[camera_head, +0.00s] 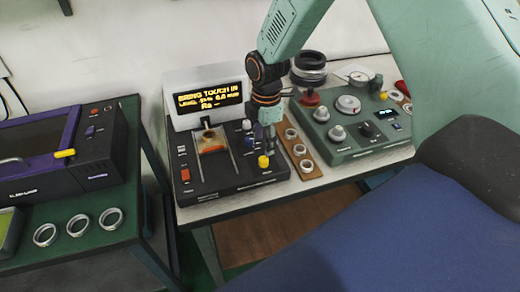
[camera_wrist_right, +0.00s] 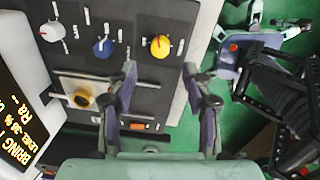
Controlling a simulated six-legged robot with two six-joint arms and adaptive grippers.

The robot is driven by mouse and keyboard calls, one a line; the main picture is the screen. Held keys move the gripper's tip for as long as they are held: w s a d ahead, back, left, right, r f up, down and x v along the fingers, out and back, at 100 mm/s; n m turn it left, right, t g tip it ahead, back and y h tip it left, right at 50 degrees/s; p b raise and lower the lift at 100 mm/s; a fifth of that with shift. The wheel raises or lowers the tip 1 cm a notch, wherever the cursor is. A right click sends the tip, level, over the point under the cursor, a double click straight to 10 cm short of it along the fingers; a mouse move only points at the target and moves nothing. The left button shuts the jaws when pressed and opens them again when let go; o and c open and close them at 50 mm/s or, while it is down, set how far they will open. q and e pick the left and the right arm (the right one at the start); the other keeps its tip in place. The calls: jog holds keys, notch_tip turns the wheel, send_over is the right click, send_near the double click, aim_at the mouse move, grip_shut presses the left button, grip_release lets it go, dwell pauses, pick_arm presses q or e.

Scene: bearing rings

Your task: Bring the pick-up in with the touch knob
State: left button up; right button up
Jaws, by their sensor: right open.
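The black roughness tester (camera_head: 225,175) stands on the middle bench. Its lit display (camera_head: 209,98) reads "BRING TOUCH IN", with a level line and "Ra --" below. On its right side are a white knob (camera_head: 247,124), a blue knob (camera_head: 249,141) and a yellow knob (camera_head: 263,162); their labels are too small to read. A ring (camera_wrist_right: 82,98) sits on the tester's stage. My right gripper (camera_head: 269,138) is over the tester's right edge, near the blue and yellow knobs. In the wrist view it is open and empty (camera_wrist_right: 158,82), the yellow knob (camera_wrist_right: 160,46) beyond its fingers. My left gripper is out of view.
A brown strip with several rings (camera_head: 302,150) lies right of the tester. Beyond it stands a green device with knobs (camera_head: 350,125). On the left, a green bench (camera_head: 120,225) holds a dark purple machine (camera_head: 50,160) and three rings (camera_head: 78,225).

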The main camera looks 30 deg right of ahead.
aim_at(264, 159)
jog(key=shift+w+d+r, duration=0.1)
jog(key=shift+w+d, duration=0.1)
jog(key=shift+d, duration=0.05)
jog(key=shift+d+f, duration=0.1)
jog(key=shift+f, duration=0.15)
jog(key=f, duration=0.2)
jog(key=s+f, duration=0.1)
jog(key=shift+a, duration=0.25)
jog(key=f, duration=0.2)
jog(key=w+f, duration=0.1)
jog(key=f, duration=0.1)
jog(key=shift+d, duration=0.2)
jog(key=shift+s+a+r, duration=0.15)
jog(key=shift+s, duration=0.15)
jog(key=shift+c, duration=0.4)
jog(key=shift+w+f, duration=0.2)
jog(key=shift+w, duration=0.1)
jog(key=c, duration=0.5)
jog(key=shift+r, duration=0.1)
grip_shut()
